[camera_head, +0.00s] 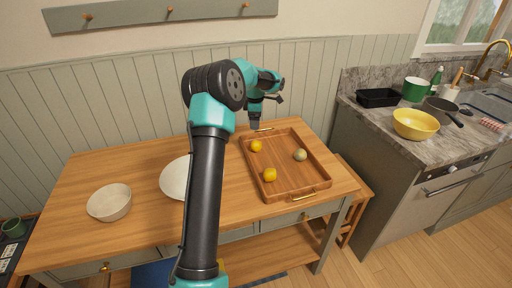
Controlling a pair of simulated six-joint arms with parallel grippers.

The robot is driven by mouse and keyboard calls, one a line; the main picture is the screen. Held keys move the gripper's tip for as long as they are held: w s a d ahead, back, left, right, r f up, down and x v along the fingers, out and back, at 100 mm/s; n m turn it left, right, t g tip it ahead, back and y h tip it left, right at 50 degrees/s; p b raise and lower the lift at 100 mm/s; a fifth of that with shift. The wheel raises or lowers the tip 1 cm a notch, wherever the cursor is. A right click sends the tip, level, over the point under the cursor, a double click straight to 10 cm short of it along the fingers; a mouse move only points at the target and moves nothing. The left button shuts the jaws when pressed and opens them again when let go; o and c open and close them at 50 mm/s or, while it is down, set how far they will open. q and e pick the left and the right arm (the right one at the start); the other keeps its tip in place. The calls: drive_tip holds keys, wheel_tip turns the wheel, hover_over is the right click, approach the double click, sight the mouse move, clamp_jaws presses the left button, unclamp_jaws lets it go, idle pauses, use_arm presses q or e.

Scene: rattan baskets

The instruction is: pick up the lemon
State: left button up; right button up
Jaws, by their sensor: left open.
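Two small yellow fruits lie in a wooden tray (318,172) on the table. One yellow fruit (256,146) is near the tray's back left, and the other yellow fruit (270,175) is nearer the front. I cannot tell at this size which is the lemon, or if both are. My left gripper (255,124) is open and points down at the tray's back left edge, apart from the back yellow fruit. Its fingers look small and dark. My right gripper is not in view.
A dull green-brown round fruit (300,155) lies at the tray's right. A white plate (174,180), partly hidden by my left arm, and a pale bowl (110,203) stand on the wooden table (75,185). A counter with a yellow bowl (415,124) is at right.

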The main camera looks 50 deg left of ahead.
sight(256, 141)
use_arm(q)
wheel_tip(256, 141, down, 10)
drive_tip(key=shift+w+a+r, duration=0.15)
idle(0.4)
drive_tip(key=shift+w+f, duration=0.2)
drive_tip(key=shift+f, duration=2.4)
drive_tip(key=shift+c, duration=0.4)
drive_tip(key=c, duration=1)
drive_tip(key=shift+o, duration=0.2)
drive_tip(key=shift+r, duration=0.15)
wheel_tip(256, 141, up, 10)
drive_tip(key=shift+f, duration=0.1)
